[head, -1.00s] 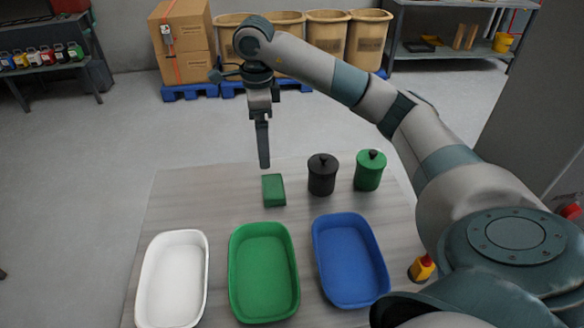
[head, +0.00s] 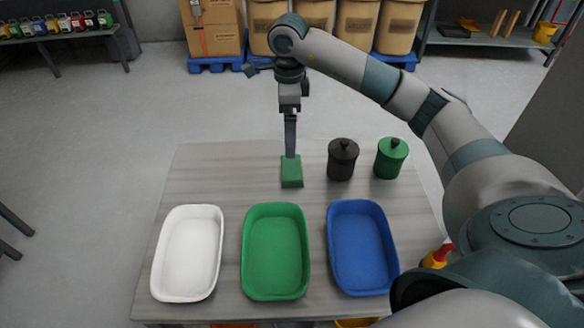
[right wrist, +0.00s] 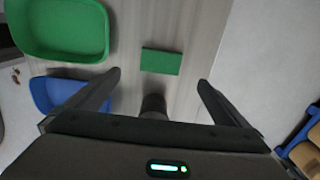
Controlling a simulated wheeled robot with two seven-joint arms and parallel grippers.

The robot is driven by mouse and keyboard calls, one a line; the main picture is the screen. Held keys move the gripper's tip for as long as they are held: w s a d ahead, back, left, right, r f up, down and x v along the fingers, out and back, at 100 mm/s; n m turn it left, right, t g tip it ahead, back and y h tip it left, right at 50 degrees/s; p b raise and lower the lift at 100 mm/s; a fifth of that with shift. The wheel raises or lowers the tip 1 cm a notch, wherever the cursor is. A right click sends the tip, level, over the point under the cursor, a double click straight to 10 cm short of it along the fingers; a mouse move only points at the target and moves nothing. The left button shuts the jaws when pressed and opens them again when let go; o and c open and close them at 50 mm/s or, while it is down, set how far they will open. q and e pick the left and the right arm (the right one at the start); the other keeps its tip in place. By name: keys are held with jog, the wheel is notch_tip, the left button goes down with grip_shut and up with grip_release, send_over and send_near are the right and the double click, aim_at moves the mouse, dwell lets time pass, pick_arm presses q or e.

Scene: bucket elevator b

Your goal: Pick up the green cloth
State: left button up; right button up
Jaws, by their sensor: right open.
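The green cloth (head: 291,172) is a small folded block lying on the wooden table, behind the green tray. It also shows in the right wrist view (right wrist: 161,61), just beyond and between the spread fingers. My right gripper (head: 290,150) points down over the far edge of the cloth in the head view. In the right wrist view my right gripper (right wrist: 158,77) is open with nothing between its fingers. I cannot tell how high the fingertips are above the cloth. My left gripper is not in view.
White (head: 188,253), green (head: 275,252) and blue (head: 362,248) trays stand in a row at the table's front. A black lidded canister (head: 341,160) stands right of the cloth, with a green canister (head: 390,158) beside it. The table left of the cloth is clear.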

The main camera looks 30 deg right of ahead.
jog(key=p, duration=0.3)
send_over(292, 167)
jog(key=f, duration=0.6)
jog(key=shift+a+f, duration=0.3)
jog(key=shift+f, duration=0.75)
jog(key=shift+d+f+p, duration=0.1)
jog(key=shift+f+p, duration=0.45)
jog(key=f+p, duration=0.1)
jog(key=f, duration=0.2)
jog(key=shift+d+p, duration=0.2)
jog(key=shift+p, duration=0.2)
jog(key=shift+f, duration=0.55)
